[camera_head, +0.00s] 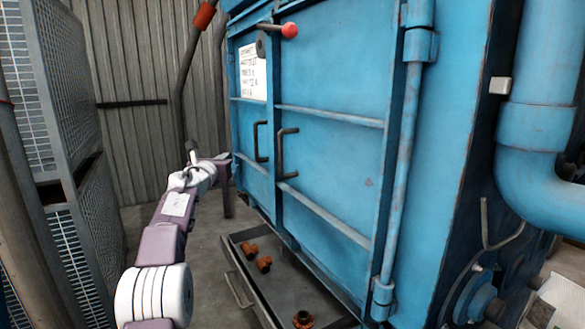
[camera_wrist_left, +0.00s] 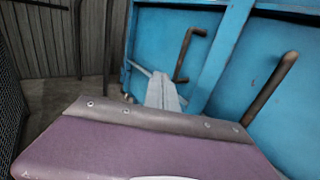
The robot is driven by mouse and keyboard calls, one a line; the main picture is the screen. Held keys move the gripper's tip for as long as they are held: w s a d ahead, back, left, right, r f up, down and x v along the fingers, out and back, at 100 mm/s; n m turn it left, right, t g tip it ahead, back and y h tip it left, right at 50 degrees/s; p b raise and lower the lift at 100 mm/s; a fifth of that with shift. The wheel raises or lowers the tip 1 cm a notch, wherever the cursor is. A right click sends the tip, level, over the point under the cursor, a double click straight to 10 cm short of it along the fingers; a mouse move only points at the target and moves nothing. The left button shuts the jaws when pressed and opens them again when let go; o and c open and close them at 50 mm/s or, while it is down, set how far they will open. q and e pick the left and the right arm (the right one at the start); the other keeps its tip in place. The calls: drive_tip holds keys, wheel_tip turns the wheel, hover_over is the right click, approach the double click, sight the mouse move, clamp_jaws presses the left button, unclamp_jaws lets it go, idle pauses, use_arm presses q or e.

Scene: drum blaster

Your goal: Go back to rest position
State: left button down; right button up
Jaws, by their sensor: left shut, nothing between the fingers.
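My left arm comes in from the lower left in the head view, and its gripper (camera_head: 222,160) is beside the left edge of the blue drum blaster cabinet (camera_head: 330,160). The gripper is shut and empty; it also shows in the left wrist view (camera_wrist_left: 163,92), in front of the blue doors. I cannot tell whether it touches the cabinet. The doors look closed, with two dark handles, the left handle (camera_head: 261,141) and the right handle (camera_head: 287,153). A lever with a red knob (camera_head: 289,30) is at the top. My right gripper is not in view.
A metal tray (camera_head: 241,290) with several orange-brown fittings (camera_head: 264,264) sits below the doors. Wire mesh cages (camera_head: 75,250) stand at the left. A blue pipe (camera_head: 535,130) runs down the right side. Some concrete floor (camera_head: 205,235) is free between the arm and cabinet.

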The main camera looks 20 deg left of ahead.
use_arm(q)
drive_tip(key=s+d+f+n+g, duration=0.3)
drive_tip(key=s+d+f+n, duration=0.1)
drive_tip(key=f+n, duration=0.4)
drive_tip(key=s+d+f+n+g, duration=0.2)
drive_tip(key=s+d+f+n, duration=0.25)
drive_tip(key=f+n, duration=0.35)
drive_tip(key=s+d+f+n+g, duration=0.3)
drive_tip(key=d+f+n, duration=0.1)
drive_tip(key=f+n, duration=0.4)
drive_tip(key=s+d+f+n+g+h, duration=0.1)
drive_tip(key=s+d+f+n+g, duration=0.25)
drive_tip(key=s+f, duration=0.4)
drive_tip(key=s+d+f+n+g+h, duration=0.1)
drive_tip(key=s+d+f+n+g, duration=0.2)
drive_tip(key=s, duration=0.8)
drive_tip(key=s+d+f+n+g+h, duration=0.1)
drive_tip(key=s+d+f+n+g, duration=0.1)
drive_tip(key=s+d+f+n, duration=0.45)
drive_tip(key=s+r+m+p, duration=0.1)
drive_tip(key=s+r+p, duration=0.1)
drive_tip(key=r+p, duration=0.7)
drive_tip(key=s+r+m+p, duration=0.1)
drive_tip(key=s+r+p, duration=0.2)
drive_tip(key=r+p, duration=0.7)
drive_tip(key=shift+a+p, duration=0.3)
drive_tip(key=shift+p, duration=0.1)
